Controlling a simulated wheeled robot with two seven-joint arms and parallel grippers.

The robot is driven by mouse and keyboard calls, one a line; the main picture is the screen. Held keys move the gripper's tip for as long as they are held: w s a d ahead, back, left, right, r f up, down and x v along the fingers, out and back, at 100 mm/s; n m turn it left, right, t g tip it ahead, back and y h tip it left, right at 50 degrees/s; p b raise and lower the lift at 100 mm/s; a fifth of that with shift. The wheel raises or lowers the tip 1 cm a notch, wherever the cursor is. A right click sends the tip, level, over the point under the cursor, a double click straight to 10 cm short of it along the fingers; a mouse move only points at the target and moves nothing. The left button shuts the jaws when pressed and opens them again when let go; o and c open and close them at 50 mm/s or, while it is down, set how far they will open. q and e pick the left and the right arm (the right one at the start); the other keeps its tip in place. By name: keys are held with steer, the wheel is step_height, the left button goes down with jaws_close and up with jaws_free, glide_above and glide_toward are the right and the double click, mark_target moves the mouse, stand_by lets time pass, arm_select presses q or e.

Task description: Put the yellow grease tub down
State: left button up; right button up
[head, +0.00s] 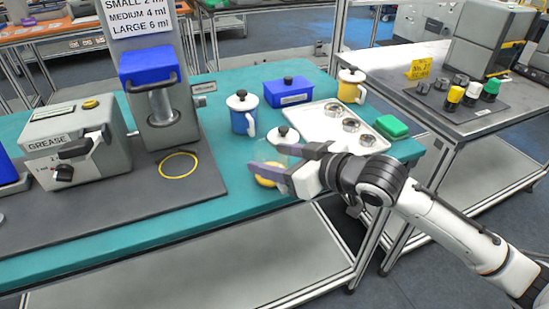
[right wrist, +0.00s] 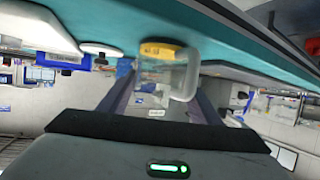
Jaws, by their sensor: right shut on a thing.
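My right gripper (head: 283,168) reaches in from the right over the front edge of the teal table, its fingers around a see-through tub with a handle. The tub's yellow grease (head: 268,181) shows at the low end in the head view. The right wrist view also shows the yellow part (right wrist: 163,50) near the teal surface and the clear handle (right wrist: 185,80) between the fingers. I cannot tell whether the tub touches the table. A white lid with a black knob (head: 284,134) is just behind it. My left gripper is not in view.
A yellow ring (head: 179,166) lies on the dark mat (head: 150,200), left of the tub, by the grease machine (head: 75,145).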

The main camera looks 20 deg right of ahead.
steer(key=o, duration=1.1)
steer(key=shift+c, duration=0.2)
steer(key=shift+s+r, duration=0.1)
steer(key=shift+r, duration=0.05)
steer(key=v, duration=1.1)
steer(key=shift+s, duration=0.35)
steer(key=shift+d+r, duration=0.1)
steer(key=shift+d, duration=0.05)
